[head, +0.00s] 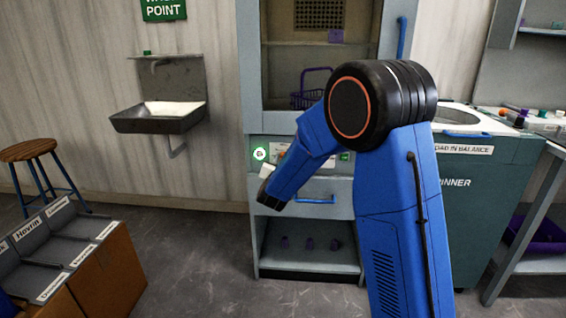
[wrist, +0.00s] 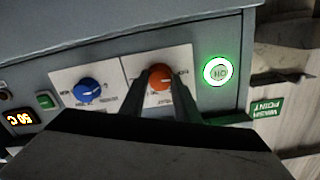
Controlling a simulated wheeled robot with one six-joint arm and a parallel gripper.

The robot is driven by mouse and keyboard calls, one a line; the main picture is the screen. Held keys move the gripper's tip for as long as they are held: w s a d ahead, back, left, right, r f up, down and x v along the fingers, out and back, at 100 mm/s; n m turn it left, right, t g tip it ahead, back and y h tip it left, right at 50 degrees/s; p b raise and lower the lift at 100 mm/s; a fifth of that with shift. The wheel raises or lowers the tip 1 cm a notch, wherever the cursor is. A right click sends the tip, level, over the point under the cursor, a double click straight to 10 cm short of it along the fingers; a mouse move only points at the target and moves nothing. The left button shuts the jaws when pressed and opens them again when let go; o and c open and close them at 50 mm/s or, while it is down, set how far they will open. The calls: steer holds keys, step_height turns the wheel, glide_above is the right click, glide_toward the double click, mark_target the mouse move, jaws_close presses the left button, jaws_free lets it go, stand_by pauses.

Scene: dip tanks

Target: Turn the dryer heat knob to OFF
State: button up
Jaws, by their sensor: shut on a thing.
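The dryer's grey panel shows in the wrist view. On it is an orange knob (wrist: 159,77) on a white label plate, with a pale pointer mark on its face. The plate's words are too small to read with certainty. My gripper (wrist: 162,80) is shut on the orange knob, with one dark finger on each side of it. In the head view my blue arm reaches down to the panel, and its wrist hides most of the knob area. The dryer (head: 252,110) is the tall grey cabinet.
A blue knob (wrist: 88,89) sits left of the orange one in the wrist view. A green-lit ON button (wrist: 217,71) is to the right. A green button (wrist: 46,100) and an orange number display (wrist: 20,117) are farther left. A drawer handle (head: 315,200) is below the panel.

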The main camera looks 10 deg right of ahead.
steer(key=shift+f+n, duration=0.15)
steer(key=shift+n, duration=0.35)
steer(key=o, duration=1.1)
steer(key=shift+c, duration=0.2)
steer(key=shift+s, duration=0.1)
steer(key=v, duration=1.7)
steer(key=shift+s, duration=0.2)
